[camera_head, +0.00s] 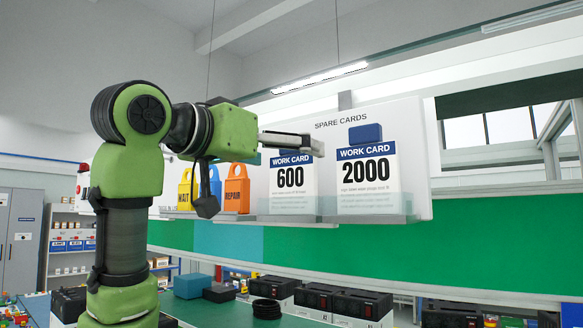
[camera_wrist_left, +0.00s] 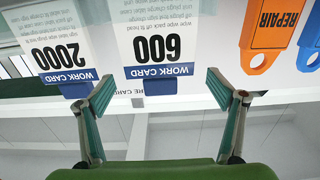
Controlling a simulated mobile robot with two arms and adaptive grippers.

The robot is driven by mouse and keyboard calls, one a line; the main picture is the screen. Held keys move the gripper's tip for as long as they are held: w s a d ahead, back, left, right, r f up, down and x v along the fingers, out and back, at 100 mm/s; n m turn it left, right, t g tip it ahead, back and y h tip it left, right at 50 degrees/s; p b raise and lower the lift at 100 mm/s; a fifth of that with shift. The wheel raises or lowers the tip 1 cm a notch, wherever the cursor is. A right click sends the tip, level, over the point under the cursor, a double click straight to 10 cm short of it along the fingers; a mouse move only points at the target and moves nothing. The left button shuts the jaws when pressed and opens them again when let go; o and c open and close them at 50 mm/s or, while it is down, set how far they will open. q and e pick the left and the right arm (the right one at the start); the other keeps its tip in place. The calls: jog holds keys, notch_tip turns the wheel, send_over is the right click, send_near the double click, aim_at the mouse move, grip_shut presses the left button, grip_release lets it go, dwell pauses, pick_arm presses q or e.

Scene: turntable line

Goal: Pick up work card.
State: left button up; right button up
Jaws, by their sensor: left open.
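Two white work cards with blue headers hang on the spare cards board. The 600 work card (camera_head: 291,180) is on the left and the 2000 work card (camera_head: 366,175) on the right, each with a blue tab on top. In the left wrist view, upside down, the 600 card (camera_wrist_left: 158,48) shows between my open fingers and the 2000 card (camera_wrist_left: 62,55) lies left of them. My left gripper (camera_wrist_left: 162,84) is open and empty. In the head view, one of its fingers covers part of the 600 card's top. My right gripper is not in view.
Orange and blue tags hang left of the cards, among them the REPAIR tag (camera_head: 237,190).

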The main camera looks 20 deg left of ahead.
aim_at(290, 157)
pick_arm(q)
jog(key=p+x, duration=0.1)
jog(key=x, duration=0.2)
jog(key=shift+w+d+f, duration=0.1)
jog(key=shift+w+f, duration=0.05)
jog(key=shift+s, duration=0.2)
jog(key=c, duration=1.3)
